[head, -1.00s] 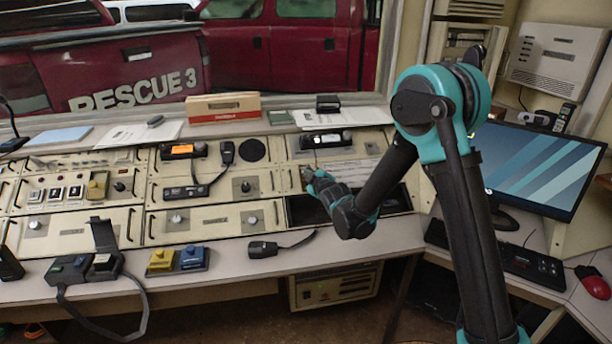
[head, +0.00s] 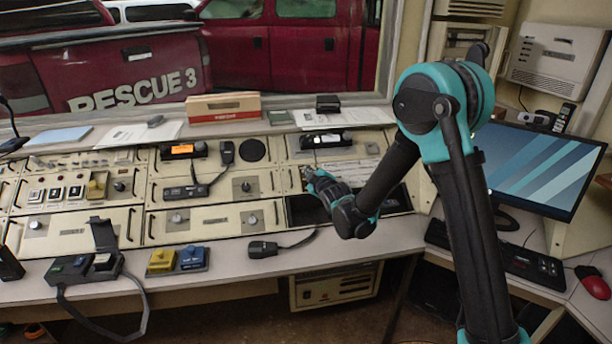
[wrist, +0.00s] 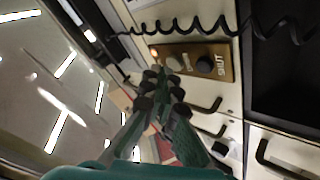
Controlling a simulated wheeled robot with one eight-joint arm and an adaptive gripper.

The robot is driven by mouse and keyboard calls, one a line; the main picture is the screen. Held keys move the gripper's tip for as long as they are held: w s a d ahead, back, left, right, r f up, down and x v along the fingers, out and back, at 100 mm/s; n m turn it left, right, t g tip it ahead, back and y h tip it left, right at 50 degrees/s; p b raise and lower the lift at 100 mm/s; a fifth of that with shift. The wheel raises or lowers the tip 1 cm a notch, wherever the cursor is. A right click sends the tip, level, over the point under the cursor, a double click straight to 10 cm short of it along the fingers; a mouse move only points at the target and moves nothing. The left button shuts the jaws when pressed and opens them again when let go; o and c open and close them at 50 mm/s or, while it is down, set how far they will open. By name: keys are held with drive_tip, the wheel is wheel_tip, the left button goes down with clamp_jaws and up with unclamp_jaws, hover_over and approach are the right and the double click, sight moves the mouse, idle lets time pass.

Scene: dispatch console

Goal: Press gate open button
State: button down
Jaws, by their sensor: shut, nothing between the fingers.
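In the wrist view, a brass-coloured plate (wrist: 222,50) on the console carries a pale button (wrist: 173,62) and a black button (wrist: 204,65). The word SHUT stands beside the black one. The lettering beside the pale one is blurred. An orange light glows at the plate's left end. My gripper (wrist: 160,82) is shut and empty, its tips by the plate's lower left edge and near the pale button. I cannot tell whether they touch. In the head view, my gripper (head: 308,174) is over the right console section, and the plate is mostly hidden there.
A black coiled cord (wrist: 205,25) runs across the panel close above the plate. Drawer handles (wrist: 208,105) and a dark recess (wrist: 285,70) lie beside it. A monitor (head: 540,170) stands at the right. Yellow (head: 161,261) and blue (head: 194,258) pedals lie at the front.

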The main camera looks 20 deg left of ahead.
drive_tip(key=shift+s+d+r, duration=0.1)
drive_tip(key=shift+s+r, duration=0.1)
drive_tip(key=shift+r, duration=0.05)
drive_tip(key=r, duration=0.1)
drive_tip(key=s+d+r, duration=0.1)
drive_tip(key=s+r, duration=0.1)
drive_tip(key=r, duration=0.1)
drive_tip(key=shift+s+d+r, duration=0.1)
drive_tip(key=shift+s+d, duration=0.05)
drive_tip(key=shift+d, duration=0.05)
idle(0.4)
idle(0.7)
wheel_tip(320, 180, up, 8)
idle(0.6)
